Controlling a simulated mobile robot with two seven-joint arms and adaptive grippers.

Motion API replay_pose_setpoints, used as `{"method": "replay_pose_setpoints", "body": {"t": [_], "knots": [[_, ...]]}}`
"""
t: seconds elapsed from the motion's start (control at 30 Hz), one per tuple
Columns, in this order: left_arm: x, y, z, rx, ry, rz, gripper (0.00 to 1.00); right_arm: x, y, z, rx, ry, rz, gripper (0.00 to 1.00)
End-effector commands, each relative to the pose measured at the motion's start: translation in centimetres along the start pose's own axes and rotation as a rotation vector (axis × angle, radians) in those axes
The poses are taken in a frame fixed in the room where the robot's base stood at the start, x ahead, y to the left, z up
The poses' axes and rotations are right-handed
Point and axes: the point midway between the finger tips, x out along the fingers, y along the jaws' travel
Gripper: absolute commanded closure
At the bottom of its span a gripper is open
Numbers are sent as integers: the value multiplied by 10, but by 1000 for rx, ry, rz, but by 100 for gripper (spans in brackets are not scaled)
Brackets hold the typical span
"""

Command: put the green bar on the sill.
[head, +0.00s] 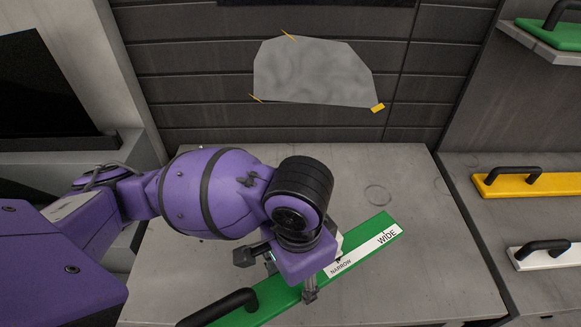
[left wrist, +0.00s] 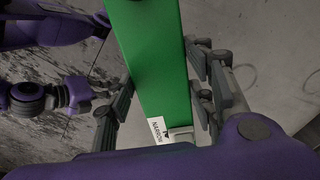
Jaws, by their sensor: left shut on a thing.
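The long green bar (head: 372,239), with a black handle (head: 226,306) and white labels reading NARROW and WIDE, slants across the view over the grey bench top (head: 420,270). My left gripper (head: 279,277) is shut on the green bar near the NARROW label. In the left wrist view the bar (left wrist: 155,65) runs between the fingers. I cannot tell whether it touches the bench or hangs just above. A pale ledge (head: 75,158) lies below a dark pane at left; I cannot tell for certain whether it is the sill. What appears to be my right gripper (left wrist: 77,100) shows at left, its fingers unclear.
A grey sheet (head: 315,72) is taped to the dark wall behind the bench. A yellow bar (head: 535,185) and a white bar (head: 555,256) with black handles lie at right. Another green handled piece (head: 555,35) is on the upper right shelf. The bench's back right is clear.

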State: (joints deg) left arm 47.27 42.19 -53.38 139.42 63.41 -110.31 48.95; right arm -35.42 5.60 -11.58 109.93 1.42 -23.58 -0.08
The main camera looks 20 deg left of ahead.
Motion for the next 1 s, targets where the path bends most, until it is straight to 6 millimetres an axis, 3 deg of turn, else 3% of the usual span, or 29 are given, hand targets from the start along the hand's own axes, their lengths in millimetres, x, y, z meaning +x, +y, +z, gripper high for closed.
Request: {"method": "replay_pose_setpoints", "body": {"t": [0.3, 0.5, 0.7, 1.0], "knots": [[-26, -101, -28, -544, 7, -7, 100, 0, 0, -2, 0, 4, 0, 100], [-48, -154, -33, -727, 7, -4, 100, 0, -1, -2, 0, 4, -1, 100], [-60, -173, -32, -762, 7, -3, 100, 0, -2, -2, 1, 3, -3, 100], [-58, -173, -30, -762, 4, -1, 100, 0, -3, 0, 1, 1, -4, 100]]}}
